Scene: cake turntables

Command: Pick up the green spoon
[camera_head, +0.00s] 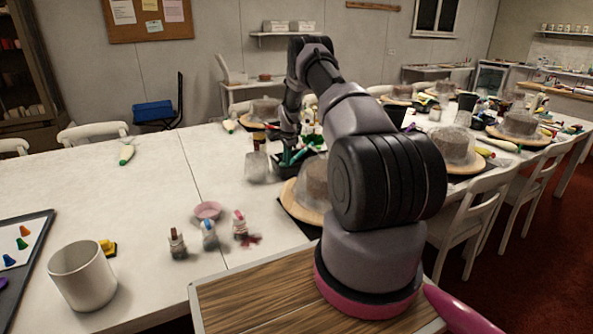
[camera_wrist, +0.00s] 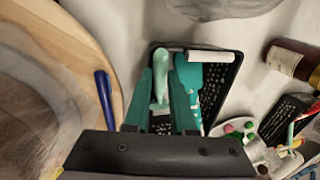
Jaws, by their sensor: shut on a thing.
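A pale green spoon (camera_wrist: 160,76) lies over a black tray in the wrist view, between the two teal fingers of my gripper (camera_wrist: 160,98). The gripper is shut on it. A darker teal utensil (camera_wrist: 189,76) and a white cylinder (camera_wrist: 214,57) lie in the black tray (camera_wrist: 234,75), just right of the fingers. In the head view my gripper (camera_head: 290,140) reaches down over the tray, where green shapes (camera_head: 294,155) show. The spoon cannot be told apart from them there, and its lower end is partly hidden by the gripper.
A covered cake on a wooden turntable (camera_wrist: 91,50) stands close at the left of the wrist view, with a blue pen (camera_wrist: 105,98) beside it. A brown bottle (camera_wrist: 293,60) and a paint palette (camera_wrist: 240,128) are at right. Free white table (camera_head: 150,190) lies left.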

